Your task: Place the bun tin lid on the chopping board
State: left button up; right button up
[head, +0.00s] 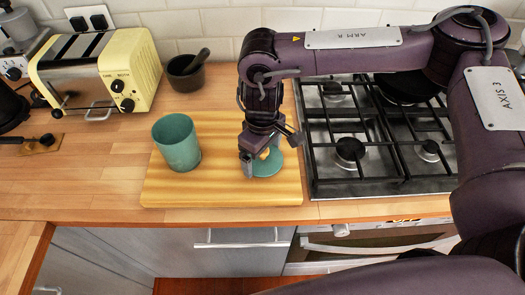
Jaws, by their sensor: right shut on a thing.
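The bun tin lid (267,168) is a round teal disc with a light wooden knob. It is flat at the right part of the wooden chopping board (220,185), on the board or just above it; I cannot tell which. My right gripper (267,153) points down over the lid and is shut on it at the knob, partly hiding it. The teal bun tin (177,142) stands upright and open on the left part of the board, apart from the lid. My left gripper is not in view.
A gas hob (370,150) lies right of the board, under my right arm. A yellow toaster (98,72) is at the back left.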

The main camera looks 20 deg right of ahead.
jog(key=shift+s+f, duration=0.1)
jog(key=o, duration=0.9)
jog(key=shift+r, duration=0.6)
notch_tip(320, 180, up, 11)
jog(key=shift+r, duration=0.1)
